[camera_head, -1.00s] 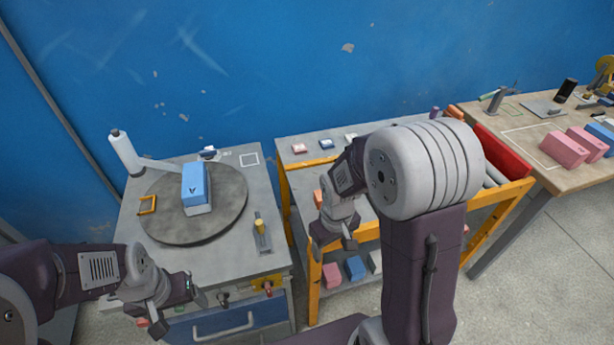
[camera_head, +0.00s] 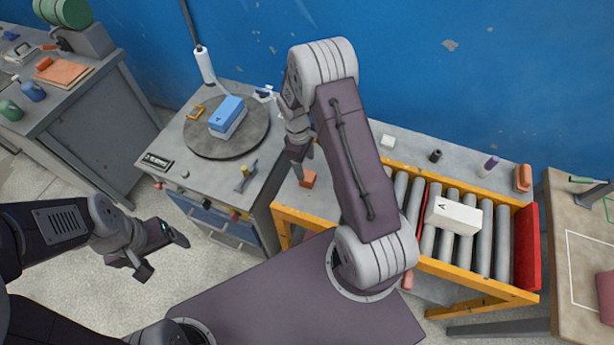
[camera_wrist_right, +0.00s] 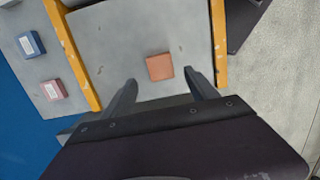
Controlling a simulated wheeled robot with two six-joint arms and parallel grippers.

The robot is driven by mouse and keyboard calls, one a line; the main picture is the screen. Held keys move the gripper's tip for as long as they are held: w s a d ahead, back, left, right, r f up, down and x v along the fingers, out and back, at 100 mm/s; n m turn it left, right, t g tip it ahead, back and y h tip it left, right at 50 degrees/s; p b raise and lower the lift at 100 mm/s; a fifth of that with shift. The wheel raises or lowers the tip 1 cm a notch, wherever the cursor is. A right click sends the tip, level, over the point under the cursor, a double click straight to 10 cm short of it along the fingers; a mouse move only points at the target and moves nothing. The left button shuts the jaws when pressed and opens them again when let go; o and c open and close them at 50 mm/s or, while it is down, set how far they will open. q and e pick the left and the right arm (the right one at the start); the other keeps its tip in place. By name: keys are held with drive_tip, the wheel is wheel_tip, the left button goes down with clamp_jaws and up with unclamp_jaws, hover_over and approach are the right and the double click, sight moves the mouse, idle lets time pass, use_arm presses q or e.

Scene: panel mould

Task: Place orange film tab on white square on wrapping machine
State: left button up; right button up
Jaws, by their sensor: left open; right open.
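My right gripper (camera_head: 302,163) is open and empty over the left end of the yellow-framed bench. A small orange square piece (camera_head: 308,179) lies on that bench just past it. In the right wrist view, the orange piece (camera_wrist_right: 160,67) lies flat ahead of the open fingertips (camera_wrist_right: 160,80). The wrapping machine (camera_head: 175,170) has a round turntable with a blue box (camera_head: 227,116) on it. I cannot tell which orange thing is the film tab. The white square outline is not visible now. My left gripper (camera_head: 163,257) is open and empty.
A white box (camera_head: 454,216) lies on the bench's rollers; a red panel (camera_head: 527,252) closes their right end. Blue (camera_wrist_right: 30,43) and pink (camera_wrist_right: 53,90) pieces show in the wrist view.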

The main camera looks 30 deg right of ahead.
sight(308, 176)
wheel_tip(308, 176, down, 2)
drive_tip(key=shift+f, duration=0.1)
drive_tip(key=shift+s+d+f+p, duration=0.15)
drive_tip(key=shift+s+f+p, duration=0.15)
drive_tip(key=shift+f, duration=0.1)
drive_tip(key=f, duration=0.4)
drive_tip(key=shift+s+d+p, duration=0.1)
drive_tip(key=shift+s+p, duration=0.1)
drive_tip(key=shift+p, duration=0.2)
drive_tip(key=shift+w+f, duration=0.1)
drive_tip(key=shift+f, duration=0.1)
drive_tip(key=c, duration=0.6)
clamp_jaws()
drive_tip(key=shift+r, duration=0.15)
